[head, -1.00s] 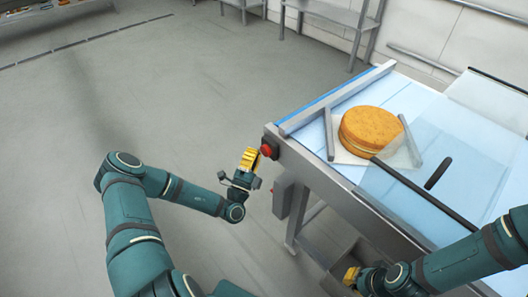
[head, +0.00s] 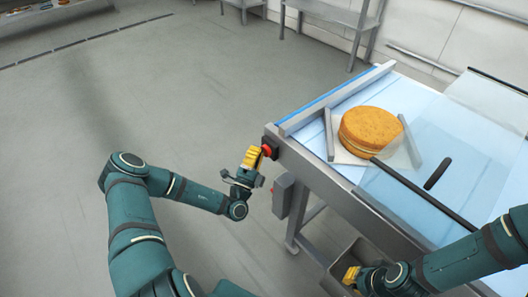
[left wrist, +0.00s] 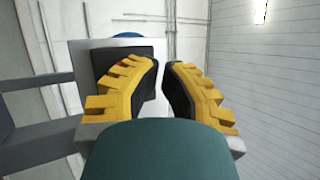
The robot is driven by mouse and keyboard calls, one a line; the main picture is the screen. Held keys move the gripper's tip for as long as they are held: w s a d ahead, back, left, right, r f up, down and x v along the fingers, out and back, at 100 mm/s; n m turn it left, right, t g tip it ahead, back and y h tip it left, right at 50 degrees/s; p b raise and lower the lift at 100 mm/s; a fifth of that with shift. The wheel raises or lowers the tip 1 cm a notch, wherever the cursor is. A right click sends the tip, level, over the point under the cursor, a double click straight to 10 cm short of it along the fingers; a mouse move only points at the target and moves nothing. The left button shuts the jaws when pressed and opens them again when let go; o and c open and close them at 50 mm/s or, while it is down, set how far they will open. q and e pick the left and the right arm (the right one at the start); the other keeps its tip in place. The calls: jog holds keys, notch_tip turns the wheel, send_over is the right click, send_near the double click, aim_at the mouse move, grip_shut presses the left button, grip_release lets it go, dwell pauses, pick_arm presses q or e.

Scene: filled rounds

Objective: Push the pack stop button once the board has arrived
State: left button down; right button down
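A red stop button (head: 267,151) sits on a dark housing at the near left corner of the conveyor. My left gripper (head: 256,153) has its yellow fingers right at the button's left side; I cannot tell if they touch it. A thin white board (head: 345,154) carrying a round golden cake (head: 370,130) lies near the belt's left end, between two grey guide bars. My right gripper (head: 351,276) is low beside the conveyor's front, its fingers partly hidden.
The conveyor (head: 320,100) has a pale blue belt and a raised grey end bar (head: 335,99). A clear panel and dark rod cross the belt right of the cake. A grey box (head: 283,194) hangs below the button. The floor at left is clear.

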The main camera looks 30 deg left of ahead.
pick_arm(q)
jog(key=shift+w+d, duration=0.15)
jog(key=shift+w, duration=0.2)
dwell(0.3)
jog(key=shift+s, duration=0.1)
jog(key=shift+s+a+p, duration=0.35)
jog(key=shift+s+p, duration=0.1)
jog(key=shift+s, duration=0.35)
jog(key=s, duration=0.1)
jog(key=s+a+p, duration=0.1)
jog(key=s, duration=0.1)
jog(key=s+a, duration=0.1)
jog(key=shift+s+p, duration=0.3)
jog(key=shift+p, duration=0.05)
dwell(0.9)
